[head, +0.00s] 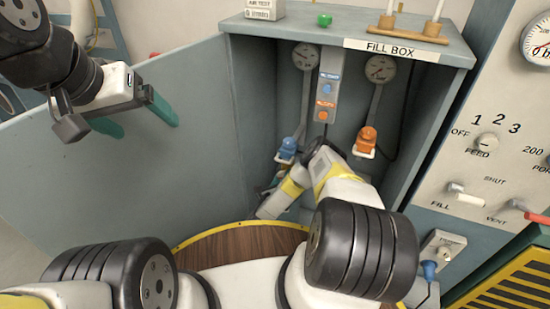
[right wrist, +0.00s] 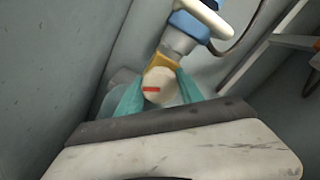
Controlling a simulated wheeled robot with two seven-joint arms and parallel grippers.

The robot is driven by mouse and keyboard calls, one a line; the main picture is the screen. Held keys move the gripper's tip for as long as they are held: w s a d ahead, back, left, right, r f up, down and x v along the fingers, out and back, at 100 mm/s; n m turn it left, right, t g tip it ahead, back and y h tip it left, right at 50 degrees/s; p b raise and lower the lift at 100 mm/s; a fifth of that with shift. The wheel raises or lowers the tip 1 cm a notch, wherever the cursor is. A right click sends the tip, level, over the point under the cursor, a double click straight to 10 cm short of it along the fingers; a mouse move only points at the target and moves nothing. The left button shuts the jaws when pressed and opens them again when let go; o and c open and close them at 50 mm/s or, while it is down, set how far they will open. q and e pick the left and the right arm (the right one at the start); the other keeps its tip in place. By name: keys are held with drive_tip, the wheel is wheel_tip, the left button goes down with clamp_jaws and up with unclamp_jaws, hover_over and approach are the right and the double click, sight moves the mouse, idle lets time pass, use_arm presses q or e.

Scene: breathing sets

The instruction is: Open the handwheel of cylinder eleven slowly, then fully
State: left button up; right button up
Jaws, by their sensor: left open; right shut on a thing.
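The handwheel (right wrist: 158,80), a pale round knob with a red mark, sits on a brass valve (right wrist: 161,62) below a blue connector (right wrist: 190,22) in the right wrist view. My right gripper (right wrist: 157,92) is shut on it, with a teal finger on each side. In the head view the blue connector (head: 288,148) hangs at the left inside the fill box, and my right arm hides most of what is below it. No cylinder number is legible. My left gripper (head: 140,118) is open and empty in front of the grey door at the left.
The fill box (head: 250,90) stands open, its grey door (head: 60,150) swung left. Inside are two gauges (head: 305,57) (head: 381,68), a button strip (head: 328,88) and an orange connector (head: 367,140). A control panel (head: 500,120) stands at the right. A hose crosses near the blue connector.

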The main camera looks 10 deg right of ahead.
drive_tip(key=n, duration=0.3)
drive_tip(key=shift+a+n, duration=0.1)
drive_tip(key=shift+n, duration=0.3)
drive_tip(key=n, duration=0.3)
drive_tip(key=shift+n, duration=0.3)
drive_tip(key=n, duration=1.3)
drive_tip(key=shift+n, duration=0.3)
drive_tip(key=n, duration=0.3)
drive_tip(key=shift+n, duration=0.4)
drive_tip(key=n, duration=0.9)
drive_tip(key=shift+f, duration=0.1)
drive_tip(key=n, duration=0.9)
drive_tip(key=shift+s+n, duration=0.1)
drive_tip(key=shift+n, duration=2.5)
